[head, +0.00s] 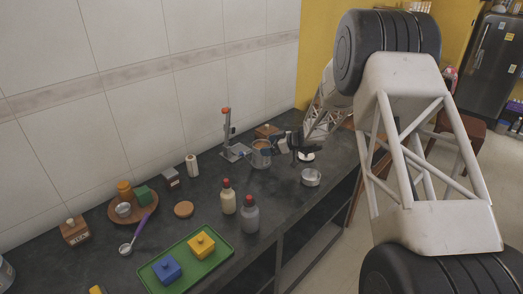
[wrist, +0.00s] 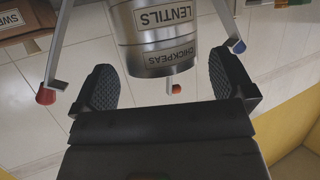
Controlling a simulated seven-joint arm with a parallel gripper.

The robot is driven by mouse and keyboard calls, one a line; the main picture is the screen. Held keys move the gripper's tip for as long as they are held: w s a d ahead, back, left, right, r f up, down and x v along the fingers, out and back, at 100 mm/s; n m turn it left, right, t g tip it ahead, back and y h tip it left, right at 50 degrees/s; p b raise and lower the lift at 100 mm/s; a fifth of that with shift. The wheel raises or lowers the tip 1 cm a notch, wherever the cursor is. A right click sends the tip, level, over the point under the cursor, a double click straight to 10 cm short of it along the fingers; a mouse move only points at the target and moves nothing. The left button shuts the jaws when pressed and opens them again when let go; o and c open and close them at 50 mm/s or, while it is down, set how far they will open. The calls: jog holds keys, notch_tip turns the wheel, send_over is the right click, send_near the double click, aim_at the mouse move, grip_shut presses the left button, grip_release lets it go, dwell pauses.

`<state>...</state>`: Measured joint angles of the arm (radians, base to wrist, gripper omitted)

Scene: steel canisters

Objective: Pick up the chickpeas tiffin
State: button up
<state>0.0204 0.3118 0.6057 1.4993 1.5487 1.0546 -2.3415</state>
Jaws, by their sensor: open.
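The chickpeas tiffin (wrist: 168,60) is a steel round tier with a CHICKPEAS label, against a steel tier labelled LENTILS (wrist: 175,17) in the wrist view. My gripper (wrist: 163,68) is open, with one dark finger on each side of the chickpeas tier. I see gaps between the fingers and the steel; I cannot tell whether either touches.
A stand with an orange top (head: 227,112) is just left of the canister. A separate steel bowl (head: 311,178) sits to the right. Two red-capped bottles (head: 228,200) (head: 250,216), a green tray (head: 221,248) and a round wooden board (head: 117,213) are nearer on the dark counter.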

aim_at(262, 146)
jog(key=shift+x, duration=2)
jog(key=shift+r, duration=0.1)
jog(key=shift+c, duration=0.2)
jog(key=c, duration=0.7)
jog(key=shift+r, duration=0.15)
jog(key=shift+c, duration=0.2)
jog(key=shift+r, duration=1.45)
jog(key=shift+s+r, duration=0.15)
jog(key=shift+r, duration=0.05)
jog(key=s+d+r, duration=0.1)
jog(key=s+d, duration=0.1)
jog(key=s, duration=1.3)
jog(key=shift+s+d+r, duration=0.2)
jog(key=shift+d, duration=0.2)
